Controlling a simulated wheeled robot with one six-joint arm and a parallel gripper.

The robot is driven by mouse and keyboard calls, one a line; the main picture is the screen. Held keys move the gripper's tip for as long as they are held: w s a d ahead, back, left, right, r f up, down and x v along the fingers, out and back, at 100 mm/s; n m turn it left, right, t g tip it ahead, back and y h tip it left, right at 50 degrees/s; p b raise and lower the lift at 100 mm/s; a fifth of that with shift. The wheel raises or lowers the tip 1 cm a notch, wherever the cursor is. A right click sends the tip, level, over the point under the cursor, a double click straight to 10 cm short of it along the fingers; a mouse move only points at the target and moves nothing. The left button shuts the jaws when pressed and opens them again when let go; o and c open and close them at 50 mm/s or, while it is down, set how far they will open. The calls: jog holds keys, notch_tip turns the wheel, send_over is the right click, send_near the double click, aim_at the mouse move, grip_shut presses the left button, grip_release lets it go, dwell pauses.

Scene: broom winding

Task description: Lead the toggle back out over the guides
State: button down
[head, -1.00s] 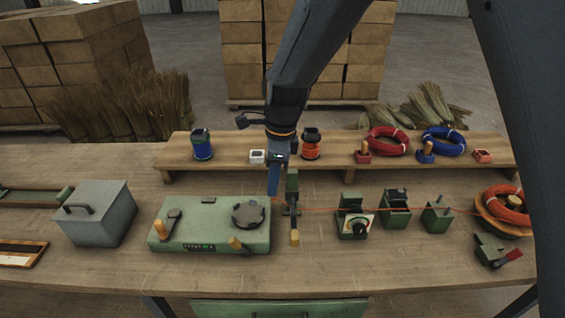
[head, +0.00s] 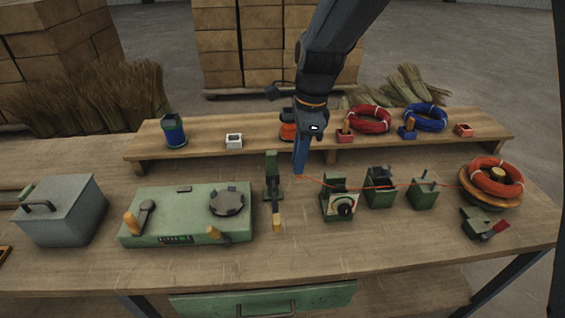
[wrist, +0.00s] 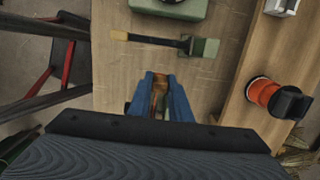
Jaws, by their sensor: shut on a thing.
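My gripper (head: 299,170) points down above the bench, just right of a green post with a yellow-tipped lever (head: 273,185). In the wrist view its blue fingers (wrist: 160,78) are closed around a small brown piece, seemingly the toggle (wrist: 159,92), mostly hidden between them. An orange line (head: 390,187) runs from the fingertips to the right, across the dial block (head: 339,205) and two green guide blocks (head: 380,190) (head: 424,196), to the orange coil (head: 493,175) on a wooden reel. Whether it sits inside each guide is too small to tell.
A green machine with a dark round disc (head: 228,203) and a grey lidded box (head: 60,212) stand at left. A raised shelf (head: 270,137) behind holds spools, coils and small boxes. A red-handled clamp (head: 487,226) is at right. The front bench strip is clear.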

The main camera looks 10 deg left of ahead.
jog(key=w+d, duration=0.4)
jog(key=d, duration=1)
jog(key=w+d, duration=0.4)
jog(key=d, duration=1)
jog(key=w+d+p, duration=0.1)
jog(key=w+d, duration=0.3)
jog(key=d, duration=1)
jog(key=shift+d, duration=0.3)
jog(key=shift+w, duration=0.1)
